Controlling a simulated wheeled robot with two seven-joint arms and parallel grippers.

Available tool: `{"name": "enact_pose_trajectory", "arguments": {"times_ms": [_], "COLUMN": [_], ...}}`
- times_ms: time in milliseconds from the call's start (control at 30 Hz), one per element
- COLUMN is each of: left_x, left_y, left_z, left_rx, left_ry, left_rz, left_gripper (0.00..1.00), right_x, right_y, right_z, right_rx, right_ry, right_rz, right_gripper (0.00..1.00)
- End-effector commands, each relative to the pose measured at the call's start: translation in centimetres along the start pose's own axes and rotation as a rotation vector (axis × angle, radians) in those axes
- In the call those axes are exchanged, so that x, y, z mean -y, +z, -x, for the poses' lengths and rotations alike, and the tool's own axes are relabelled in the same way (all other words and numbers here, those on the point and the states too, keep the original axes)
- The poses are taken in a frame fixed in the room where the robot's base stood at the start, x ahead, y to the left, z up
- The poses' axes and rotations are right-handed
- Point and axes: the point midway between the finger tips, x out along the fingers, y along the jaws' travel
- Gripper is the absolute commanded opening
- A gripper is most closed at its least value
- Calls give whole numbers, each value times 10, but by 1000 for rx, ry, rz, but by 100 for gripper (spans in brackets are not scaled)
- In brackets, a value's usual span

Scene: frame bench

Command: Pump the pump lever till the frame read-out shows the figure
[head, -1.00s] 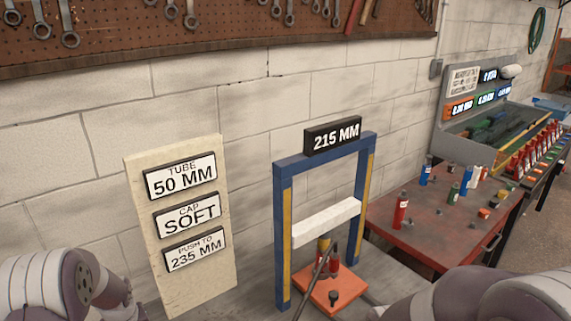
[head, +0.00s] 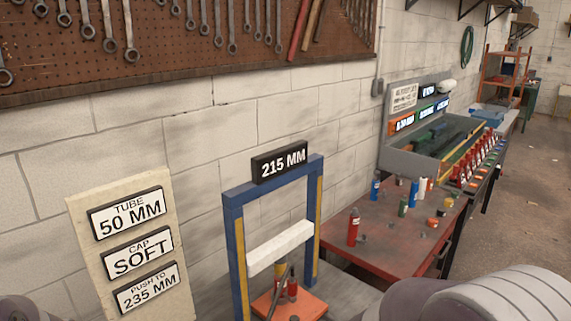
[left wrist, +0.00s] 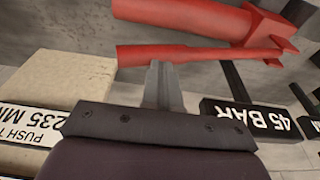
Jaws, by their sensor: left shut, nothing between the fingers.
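The blue frame (head: 232,255) stands at the bench with a white crossbar (head: 280,248) inside it. Its black read-out (head: 279,161) shows 215 MM. A board (head: 82,222) at left carries the plates TUBE 50 MM, CAP SOFT and PUSH TO 235 MM (head: 147,288). A thin dark rod (head: 274,302) rises by the orange base at the bottom edge; I cannot tell whether it is the pump lever. In the left wrist view my left gripper (left wrist: 164,72) is shut and empty, close to a long red bar (left wrist: 200,53); contact is unclear. My right gripper is out of view.
A black plate (left wrist: 248,118) reading 45 BAR shows in the left wrist view. A red table (head: 392,252) with small bottles stands right of the frame. A pegboard of wrenches (head: 160,62) hangs behind. My right arm fills the lower right corner.

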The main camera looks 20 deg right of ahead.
Motion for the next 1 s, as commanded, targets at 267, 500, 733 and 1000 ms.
{"name": "enact_pose_trajectory", "arguments": {"times_ms": [267, 500, 733, 1000], "left_x": [0, 0, 0, -1], "left_y": [2, 8, 13, 15], "left_z": [-12, -39, -64, -78], "left_rx": [0, 1, 2, 0], "left_ry": [0, 0, -1, 0], "left_rz": [0, 0, 1, 0], "left_gripper": [0, 0, 0, 0], "right_x": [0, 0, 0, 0], "right_y": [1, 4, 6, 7], "right_z": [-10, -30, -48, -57], "right_rx": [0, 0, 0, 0], "right_ry": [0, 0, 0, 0], "right_rz": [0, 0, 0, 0], "right_gripper": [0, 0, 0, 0]}}
